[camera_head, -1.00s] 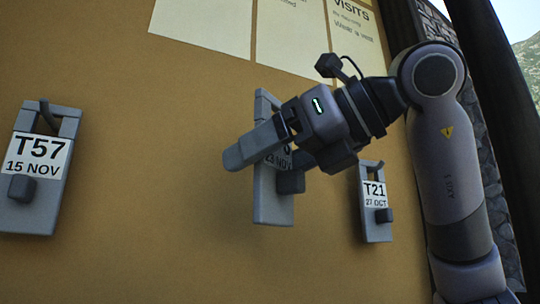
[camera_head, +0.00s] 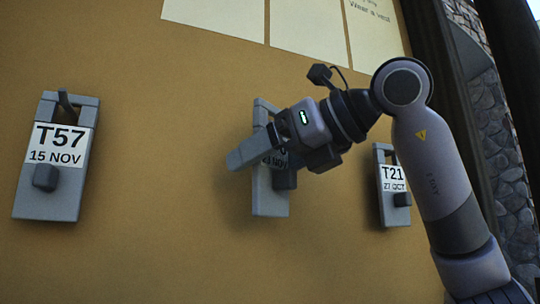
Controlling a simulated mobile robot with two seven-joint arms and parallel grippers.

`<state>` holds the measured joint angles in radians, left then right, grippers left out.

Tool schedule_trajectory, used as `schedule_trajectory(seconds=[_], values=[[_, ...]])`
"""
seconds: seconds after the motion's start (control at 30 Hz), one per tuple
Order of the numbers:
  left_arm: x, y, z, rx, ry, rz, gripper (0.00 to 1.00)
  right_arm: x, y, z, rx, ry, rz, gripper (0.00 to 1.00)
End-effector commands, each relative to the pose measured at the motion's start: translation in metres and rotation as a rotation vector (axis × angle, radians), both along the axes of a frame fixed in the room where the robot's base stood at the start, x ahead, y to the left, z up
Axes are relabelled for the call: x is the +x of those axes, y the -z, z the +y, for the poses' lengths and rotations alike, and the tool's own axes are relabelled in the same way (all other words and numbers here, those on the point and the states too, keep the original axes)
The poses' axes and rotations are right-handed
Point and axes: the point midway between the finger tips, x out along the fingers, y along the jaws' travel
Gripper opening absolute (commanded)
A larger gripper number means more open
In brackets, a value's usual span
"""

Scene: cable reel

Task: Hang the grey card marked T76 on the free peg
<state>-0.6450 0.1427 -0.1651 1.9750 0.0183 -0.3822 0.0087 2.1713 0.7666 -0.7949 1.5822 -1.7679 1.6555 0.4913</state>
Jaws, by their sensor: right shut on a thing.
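My right gripper (camera_head: 266,150) is shut on a grey card (camera_head: 269,205) in the middle of the head view. The card is upright, in front of the tan board. The gripper covers most of its white label; only part of a date line shows, so I cannot read its number. The card's top loop shows above the gripper; I cannot tell whether a peg passes through it. My left gripper is not in view.
A grey card marked T57 (camera_head: 47,202) hangs on a peg (camera_head: 64,101) at the left. A card marked T21 (camera_head: 393,213) hangs at the right, close to my right arm. Bare tan board (camera_head: 165,150) lies between T57 and the held card. Paper notices (camera_head: 215,20) are above.

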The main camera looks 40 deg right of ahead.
Motion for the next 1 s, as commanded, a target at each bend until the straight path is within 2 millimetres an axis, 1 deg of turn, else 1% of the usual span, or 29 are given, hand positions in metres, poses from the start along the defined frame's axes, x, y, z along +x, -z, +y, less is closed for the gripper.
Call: schedule_trajectory(seconds=[0.37, 0.6, 1.0], values=[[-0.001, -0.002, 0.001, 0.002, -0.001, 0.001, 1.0, 0.023, 0.001, -0.007, 0.002, 0.004, 0.001, 0.39], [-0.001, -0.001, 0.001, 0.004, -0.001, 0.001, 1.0, 0.035, 0.007, -0.01, 0.002, 0.006, 0.001, 0.39], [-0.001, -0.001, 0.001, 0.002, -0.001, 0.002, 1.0, 0.04, 0.012, -0.011, 0.0, 0.009, 0.004, 0.39]])
